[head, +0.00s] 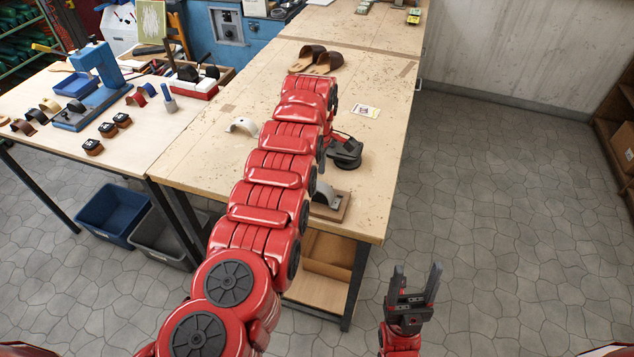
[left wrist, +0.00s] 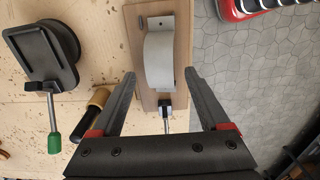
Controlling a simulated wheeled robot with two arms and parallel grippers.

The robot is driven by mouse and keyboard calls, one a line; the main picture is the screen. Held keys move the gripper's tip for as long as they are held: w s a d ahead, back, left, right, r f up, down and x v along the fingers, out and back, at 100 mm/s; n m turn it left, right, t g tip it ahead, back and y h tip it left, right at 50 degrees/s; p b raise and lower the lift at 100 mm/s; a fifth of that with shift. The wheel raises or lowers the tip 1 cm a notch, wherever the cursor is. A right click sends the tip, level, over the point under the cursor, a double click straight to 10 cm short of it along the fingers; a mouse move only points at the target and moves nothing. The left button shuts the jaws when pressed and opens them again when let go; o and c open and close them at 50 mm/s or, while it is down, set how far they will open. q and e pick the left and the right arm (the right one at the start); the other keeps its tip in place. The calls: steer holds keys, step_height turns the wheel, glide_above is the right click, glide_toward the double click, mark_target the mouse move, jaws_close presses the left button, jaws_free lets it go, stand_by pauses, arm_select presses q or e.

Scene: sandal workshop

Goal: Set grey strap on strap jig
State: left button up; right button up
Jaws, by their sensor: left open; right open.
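The strap jig (head: 331,208) is a wooden board near the front right corner of the middle table. In the left wrist view the board (left wrist: 179,85) bears a grey arched piece (left wrist: 158,60) and a small clamp at its near end. I cannot tell whether this arch is the grey strap or the jig's own form. A pale curved band (head: 242,126) lies on the table left of my arm. My left gripper (left wrist: 155,78) is open and empty, its fingers either side of the jig's near end; my arm hides it in the head view. My right gripper (head: 417,268) is open and empty over the floor.
A black round-based fixture (head: 345,152) with a green-tipped lever (left wrist: 54,143) stands beside the jig. A wooden-handled tool (left wrist: 90,112) lies near the left finger. Brown sandals (head: 316,60) lie at the back. The left table (head: 60,150) holds several straps and a blue press.

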arm_select(q)
step_height(320, 180, up, 10)
steer(key=shift+f, duration=0.25)
stand_by(0.4)
